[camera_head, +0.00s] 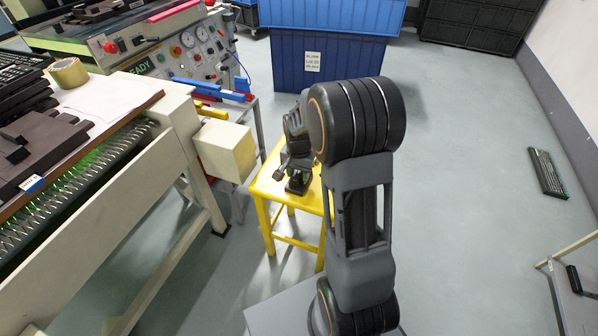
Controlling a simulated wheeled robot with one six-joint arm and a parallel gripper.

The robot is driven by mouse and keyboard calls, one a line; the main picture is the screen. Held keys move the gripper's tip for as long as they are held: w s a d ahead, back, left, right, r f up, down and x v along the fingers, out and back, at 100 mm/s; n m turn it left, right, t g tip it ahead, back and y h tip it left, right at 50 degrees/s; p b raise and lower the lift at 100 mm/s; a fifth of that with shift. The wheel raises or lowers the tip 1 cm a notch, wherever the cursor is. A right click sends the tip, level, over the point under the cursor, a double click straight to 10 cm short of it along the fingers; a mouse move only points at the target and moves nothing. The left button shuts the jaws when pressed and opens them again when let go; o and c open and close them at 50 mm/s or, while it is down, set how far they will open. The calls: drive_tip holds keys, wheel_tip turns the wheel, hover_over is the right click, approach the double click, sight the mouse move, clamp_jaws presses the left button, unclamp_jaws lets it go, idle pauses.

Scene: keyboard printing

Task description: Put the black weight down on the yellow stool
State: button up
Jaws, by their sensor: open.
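The yellow stool (268,188) stands in the middle of the view, partly hidden behind my arm. A small dark block, which looks like the black weight (297,184), is on the stool top near its middle. My gripper (294,166) is right above the weight, pointing down, with its jaws open. The gripper and the weight are both dark and overlap in the picture, so I cannot tell whether they touch.
A cream machine bench (180,110) with a box on its side stands close left of the stool. Blue bins (330,55) stand behind. A control panel (190,45) is at the back left. A keyboard (546,172) lies on the floor at right, where the floor is mostly clear.

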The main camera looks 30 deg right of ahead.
sight(298, 173)
wheel_tip(298, 173, up, 12)
drive_tip(key=p, duration=0.4)
drive_tip(key=s+a+r+n+t, duration=0.1)
drive_tip(key=s+a+r+n, duration=0.1)
drive_tip(key=s+a+n, duration=0.2)
drive_tip(key=s+a+r+n+t, duration=0.1)
drive_tip(key=s+a+n, duration=0.3)
drive_tip(key=s, duration=0.7)
drive_tip(key=shift+a+r+n+t, duration=0.15)
drive_tip(key=shift+r+n+t, duration=0.25)
drive_tip(key=shift+r+n, duration=0.25)
drive_tip(key=shift+f, duration=0.1)
